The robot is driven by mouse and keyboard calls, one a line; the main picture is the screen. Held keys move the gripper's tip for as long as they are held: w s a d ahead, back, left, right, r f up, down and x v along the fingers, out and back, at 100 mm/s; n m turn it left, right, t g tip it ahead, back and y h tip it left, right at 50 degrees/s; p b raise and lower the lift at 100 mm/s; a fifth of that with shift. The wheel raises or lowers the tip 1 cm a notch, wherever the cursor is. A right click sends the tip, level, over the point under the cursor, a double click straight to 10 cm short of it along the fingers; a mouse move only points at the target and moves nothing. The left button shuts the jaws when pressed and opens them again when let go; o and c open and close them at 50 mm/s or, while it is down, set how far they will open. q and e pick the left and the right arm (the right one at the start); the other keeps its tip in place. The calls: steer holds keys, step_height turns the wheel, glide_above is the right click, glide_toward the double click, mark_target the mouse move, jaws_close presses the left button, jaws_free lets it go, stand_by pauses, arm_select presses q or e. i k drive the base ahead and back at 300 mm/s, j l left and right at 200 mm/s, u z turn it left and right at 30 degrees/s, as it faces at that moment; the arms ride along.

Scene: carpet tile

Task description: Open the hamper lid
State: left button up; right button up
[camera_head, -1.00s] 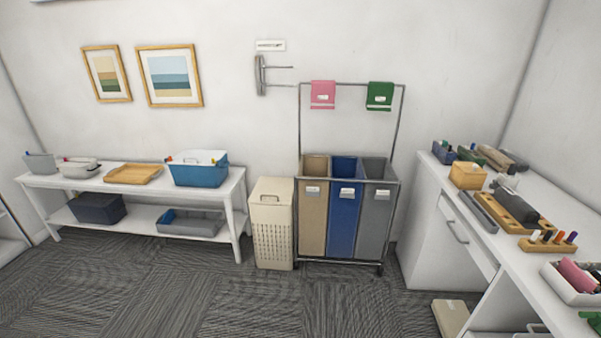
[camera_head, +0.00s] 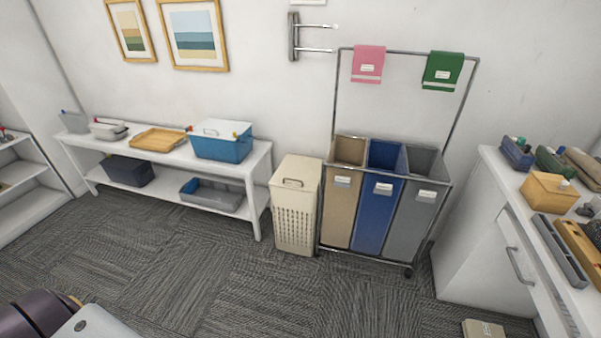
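The hamper (camera_head: 294,218) is a tall cream box with perforated sides. It stands on the carpet between the white bench and the laundry sorter. Its lid (camera_head: 297,170) is shut, with a dark handle at the front edge of the top. Part of my own arm shows at the bottom left corner of the head view, well apart from the hamper. Neither gripper is in view.
A three-bag laundry sorter (camera_head: 372,208) stands right beside the hamper. A white bench (camera_head: 165,160) with bins and a tray is to its left. A white desk (camera_head: 480,235) stands at the right. The carpet (camera_head: 190,270) in front is clear.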

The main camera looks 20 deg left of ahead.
mark_target(302, 174)
steer(key=i, duration=1.4)
steer(key=u, duration=0.4)
